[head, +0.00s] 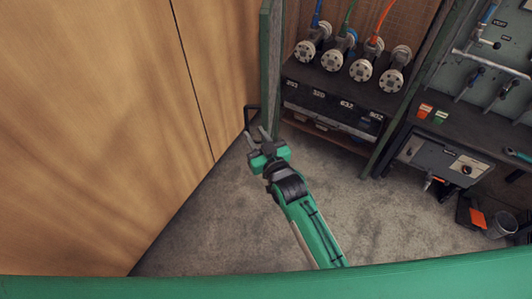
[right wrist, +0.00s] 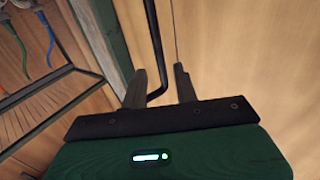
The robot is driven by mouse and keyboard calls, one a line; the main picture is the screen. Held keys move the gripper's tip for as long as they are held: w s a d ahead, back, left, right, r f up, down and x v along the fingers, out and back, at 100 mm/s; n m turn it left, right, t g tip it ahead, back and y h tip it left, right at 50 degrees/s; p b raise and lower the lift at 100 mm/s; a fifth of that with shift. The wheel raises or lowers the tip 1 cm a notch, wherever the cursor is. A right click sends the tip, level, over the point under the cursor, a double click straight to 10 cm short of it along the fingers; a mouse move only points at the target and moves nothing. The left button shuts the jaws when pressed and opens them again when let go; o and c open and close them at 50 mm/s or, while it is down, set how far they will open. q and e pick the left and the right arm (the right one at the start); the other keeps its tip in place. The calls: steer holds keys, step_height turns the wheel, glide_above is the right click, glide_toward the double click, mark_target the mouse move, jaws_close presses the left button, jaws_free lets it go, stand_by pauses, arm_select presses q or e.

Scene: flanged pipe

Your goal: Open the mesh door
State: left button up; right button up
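The mesh door's green frame (head: 271,65) stands nearly edge-on to me at the left of the shelf unit, swung out with the shelves uncovered. The mesh itself is hard to make out. The black bar handle (head: 247,114) sticks out on the door's left side, low down. My right gripper (head: 256,133) is just below the handle, its fingers parted. In the right wrist view, the handle (right wrist: 155,50) runs down between the two fingers with visible gaps, and the green frame (right wrist: 99,40) is to the left. My left gripper is out of view.
Flanged pipes (head: 333,60) with coloured cables stand on the shelf above numbered dark bins (head: 330,107). Plain wood panels (head: 110,120) fill the left side. A workbench (head: 455,125) with tools and a grey bucket (head: 501,224) are at right. Grey floor (head: 385,220) between is clear.

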steer(key=b+v, duration=0.1)
steer(key=v, duration=0.5)
steer(key=shift+s, duration=0.3)
